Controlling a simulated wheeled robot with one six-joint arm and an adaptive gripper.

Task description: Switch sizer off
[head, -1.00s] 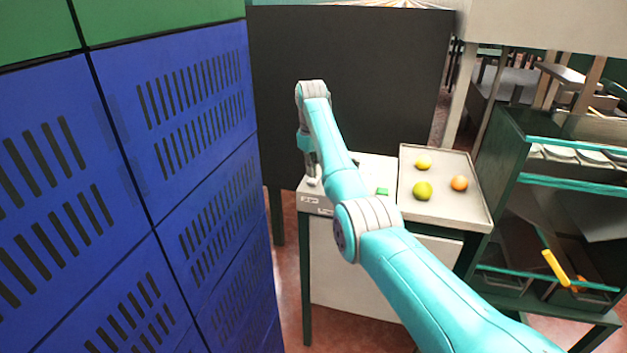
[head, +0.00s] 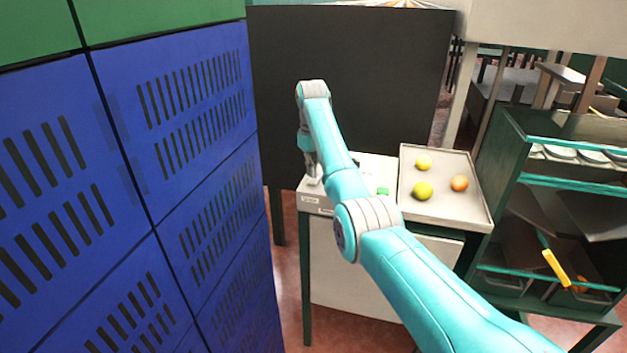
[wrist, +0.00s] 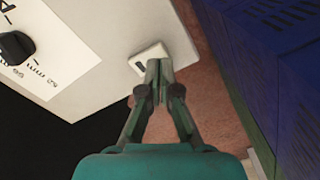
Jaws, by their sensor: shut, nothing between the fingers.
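The sizer (head: 345,180) is a pale box-like unit with small labels on its front edge. In the wrist view its pale top (wrist: 110,25) carries a small white switch plate (wrist: 150,52) with a dark slot near the edge. My gripper (wrist: 158,68) is shut and empty, its fingertips at the near edge of this plate, covering part of it. I cannot tell if they touch. The switch's setting is too small to read. In the head view my gripper (head: 314,178) points down over the unit's left end.
A black knob (wrist: 15,46) sits on a white scale marked in mm. A tray (head: 480,207) holds several fruits right of the sizer. A green piece (head: 383,191) lies beside my arm. Blue slotted crates (head: 200,150) stand close on the left; a dark panel (head: 350,70) rises behind.

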